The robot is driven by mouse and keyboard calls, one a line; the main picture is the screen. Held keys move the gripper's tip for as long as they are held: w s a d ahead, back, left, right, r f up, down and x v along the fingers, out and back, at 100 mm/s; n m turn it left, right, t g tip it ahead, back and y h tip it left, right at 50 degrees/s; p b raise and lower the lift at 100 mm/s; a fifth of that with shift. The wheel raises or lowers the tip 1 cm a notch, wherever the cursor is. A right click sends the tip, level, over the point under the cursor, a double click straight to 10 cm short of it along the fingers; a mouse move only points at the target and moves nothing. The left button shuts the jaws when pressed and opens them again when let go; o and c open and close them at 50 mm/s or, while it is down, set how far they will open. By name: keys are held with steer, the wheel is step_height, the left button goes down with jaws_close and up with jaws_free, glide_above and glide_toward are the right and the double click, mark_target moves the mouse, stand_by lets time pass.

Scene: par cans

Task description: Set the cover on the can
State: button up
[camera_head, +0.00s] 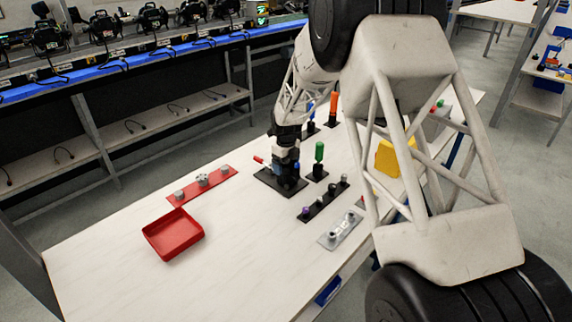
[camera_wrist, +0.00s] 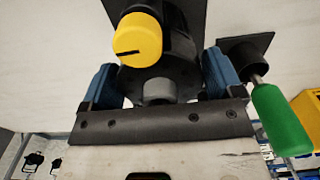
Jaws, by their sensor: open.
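My gripper (camera_wrist: 160,80) is open, its two blue fingers on either side of a dark round body (camera_wrist: 187,50) that looks like the can. I cannot tell whether they touch it. A grey stub (camera_wrist: 158,92) shows between the fingers, and a yellow knob with a black slot (camera_wrist: 138,38) is on the body's far side. The body stands on a black square base (camera_head: 268,181). In the head view my gripper (camera_head: 285,165) is low over this base and hides most of the body. I cannot make out which part is the cover.
A green-handled tool (camera_wrist: 280,120) stands close on the right. An orange-handled tool (camera_head: 333,104) is behind. A red tray (camera_head: 172,252), a red strip with grey parts (camera_head: 190,190), a black knob strip (camera_head: 313,212), a grey plate (camera_head: 332,241) and a yellow box (camera_head: 388,157) lie around.

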steer(key=shift+o, duration=0.5)
steer(key=shift+o, duration=0.8)
steer(key=shift+r, duration=3.9)
